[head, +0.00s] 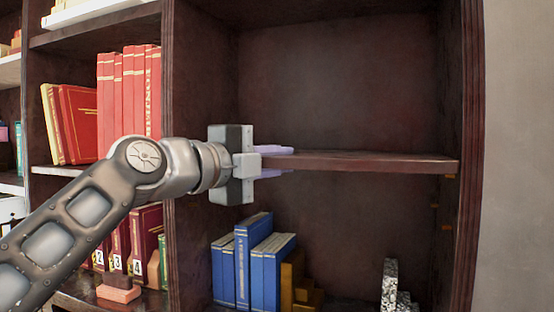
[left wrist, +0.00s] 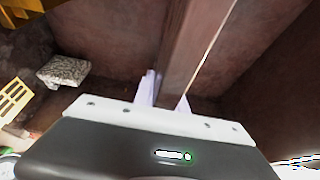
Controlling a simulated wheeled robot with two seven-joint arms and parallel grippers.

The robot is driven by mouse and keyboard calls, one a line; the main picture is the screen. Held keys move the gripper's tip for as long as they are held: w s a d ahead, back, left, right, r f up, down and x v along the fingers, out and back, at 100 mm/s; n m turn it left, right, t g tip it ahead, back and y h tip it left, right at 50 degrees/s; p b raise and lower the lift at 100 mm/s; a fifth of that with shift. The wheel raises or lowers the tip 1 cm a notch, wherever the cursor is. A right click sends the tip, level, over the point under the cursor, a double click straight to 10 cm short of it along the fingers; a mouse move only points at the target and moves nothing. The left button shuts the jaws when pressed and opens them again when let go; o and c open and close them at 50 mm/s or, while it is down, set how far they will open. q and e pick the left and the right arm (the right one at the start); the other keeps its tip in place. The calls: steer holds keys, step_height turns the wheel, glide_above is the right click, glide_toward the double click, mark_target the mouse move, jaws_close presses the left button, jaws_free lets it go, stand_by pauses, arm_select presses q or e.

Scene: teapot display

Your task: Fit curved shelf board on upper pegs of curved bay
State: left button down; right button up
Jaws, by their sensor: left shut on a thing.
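The shelf board (head: 370,160) is dark reddish wood and lies about level across the right-hand bay in the head view. Its right end is close to the bay's right wall. My left gripper (head: 278,161) is shut on the board near its left end, with pale fingers above and below it. In the left wrist view the board (left wrist: 190,50) runs away between the fingertips (left wrist: 166,92). Small orange-brown pegs (head: 434,206) show on the right wall below the board. I cannot tell whether the board rests on any peg. My right gripper is out of view.
Blue books (head: 250,262) and ochre blocks (head: 292,280) stand below the board, with a grey speckled object (head: 389,285) to their right. An upright partition (head: 182,225) separates the bay from shelves of red books (head: 128,95). The space above the board is empty.

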arm_select(q)
steer(key=shift+w+r, duration=0.2)
steer(key=shift+r, duration=0.05)
steer(key=c, duration=1.3)
jaws_free()
steer(key=shift+f, duration=0.1)
steer(key=shift+w+d+f, duration=0.1)
steer(key=shift+d+f, duration=0.05)
steer(key=shift+f, duration=0.15)
steer(key=shift+s+a, duration=0.25)
steer(key=shift+a, duration=0.05)
steer(key=b+v, duration=0.3)
steer(key=v, duration=0.4)
steer(key=shift+s+r, duration=0.1)
steer(key=shift+r, duration=0.1)
steer(key=shift+a, duration=0.1)
